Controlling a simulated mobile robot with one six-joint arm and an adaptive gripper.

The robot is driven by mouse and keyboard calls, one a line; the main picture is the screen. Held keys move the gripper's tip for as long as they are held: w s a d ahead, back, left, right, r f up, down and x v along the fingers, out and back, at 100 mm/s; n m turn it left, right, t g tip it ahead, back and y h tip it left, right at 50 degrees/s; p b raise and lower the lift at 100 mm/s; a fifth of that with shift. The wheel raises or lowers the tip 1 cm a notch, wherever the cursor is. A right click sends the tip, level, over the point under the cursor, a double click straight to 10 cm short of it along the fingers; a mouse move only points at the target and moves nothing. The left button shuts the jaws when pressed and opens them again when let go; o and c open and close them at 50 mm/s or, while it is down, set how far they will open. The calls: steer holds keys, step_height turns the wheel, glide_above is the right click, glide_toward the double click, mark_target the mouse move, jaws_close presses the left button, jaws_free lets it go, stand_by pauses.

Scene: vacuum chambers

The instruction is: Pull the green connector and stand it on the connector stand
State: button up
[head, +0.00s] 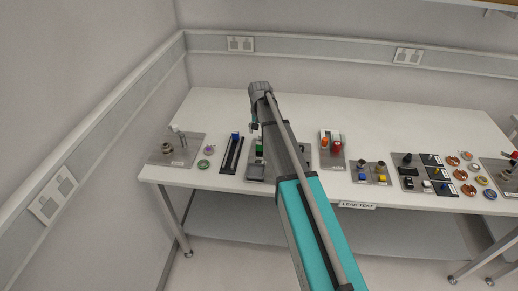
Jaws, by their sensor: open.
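The green connector (259,151) is a small block on a grey plate (255,174) near the front of the table, left of my arm. My arm hides part of that plate. My gripper (254,127) is open, pointing down just behind the green connector in the picture; its fingers are small and partly hidden, and its height above the table is hard to tell. A dark narrow stand (229,163) lies left of the plate with a blue block (235,136) at its far end. It looks like the connector stand, but I cannot read a label.
At left are a plate with a metal fitting (167,149), a purple ring (209,150) and a green ring (203,164). Right of my arm are a plate with orange and red parts (331,146), a plate with blue and yellow parts (371,174) and several rings. The table's back is clear.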

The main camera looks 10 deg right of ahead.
mark_target(259, 143)
steer(key=shift+f+b, duration=4.2)
steer(key=shift+f, duration=0.15)
jaws_close()
steer(key=shift+r, duration=0.15)
steer(key=shift+r+p, duration=0.75)
steer(key=shift+p, duration=0.15)
steer(key=shift+r, duration=0.1)
steer(key=shift+r+p, duration=1.75)
steer(key=shift+p, duration=0.1)
steer(key=shift+r+p, duration=0.25)
steer(key=shift+p, duration=0.05)
